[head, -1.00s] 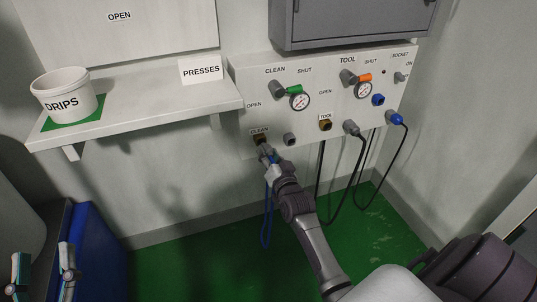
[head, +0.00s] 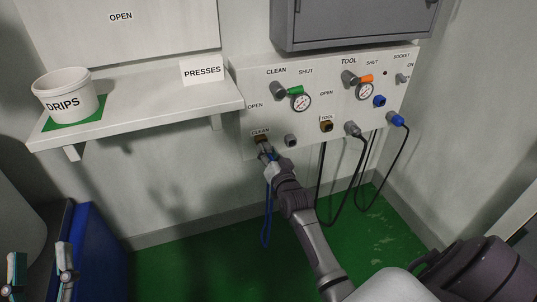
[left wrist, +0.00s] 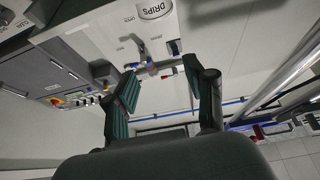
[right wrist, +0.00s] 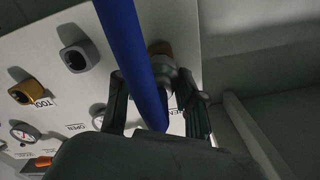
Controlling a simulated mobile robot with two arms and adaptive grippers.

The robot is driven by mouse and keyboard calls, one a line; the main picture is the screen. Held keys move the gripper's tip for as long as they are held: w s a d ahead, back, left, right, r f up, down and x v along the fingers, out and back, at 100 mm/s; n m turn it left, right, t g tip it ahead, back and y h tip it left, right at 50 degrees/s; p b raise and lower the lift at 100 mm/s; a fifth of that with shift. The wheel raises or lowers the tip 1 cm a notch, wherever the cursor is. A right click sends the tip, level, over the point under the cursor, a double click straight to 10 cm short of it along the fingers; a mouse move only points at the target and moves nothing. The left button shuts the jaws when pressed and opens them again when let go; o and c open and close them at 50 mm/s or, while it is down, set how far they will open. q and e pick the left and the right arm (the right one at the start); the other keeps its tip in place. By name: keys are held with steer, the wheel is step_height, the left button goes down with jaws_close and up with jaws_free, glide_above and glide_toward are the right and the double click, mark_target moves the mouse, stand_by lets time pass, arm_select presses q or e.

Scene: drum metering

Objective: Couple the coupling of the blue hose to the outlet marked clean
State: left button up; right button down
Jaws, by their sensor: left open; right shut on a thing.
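The brass outlet marked CLEAN (head: 260,139) is at the lower left of the white wall panel. My right gripper (head: 267,154) is just below it, shut on the grey coupling of the blue hose. The blue hose (head: 267,215) hangs down from the gripper. In the right wrist view the coupling (right wrist: 166,70) sits between the fingers, its end up against the brass outlet (right wrist: 159,48); I cannot tell whether it is seated. The hose crosses in front and hides part of it. My left gripper (head: 41,272) is open and empty at the lower left, far from the panel.
A grey socket (head: 291,140) and the brass TOOL outlet (head: 326,127) are to the right of the CLEAN outlet. Dark hoses hang further right. A shelf (head: 150,106) with the DRIPS tub (head: 66,95) is at left. A grey cabinet (head: 352,22) overhangs the panel.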

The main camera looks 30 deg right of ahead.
steer(key=shift+x, duration=0.85)
steer(key=c, duration=0.6)
jaws_free()
steer(key=shift+s+a+f, duration=0.1)
steer(key=shift+s, duration=0.15)
steer(key=v, duration=1.1)
steer(key=shift+s, duration=0.25)
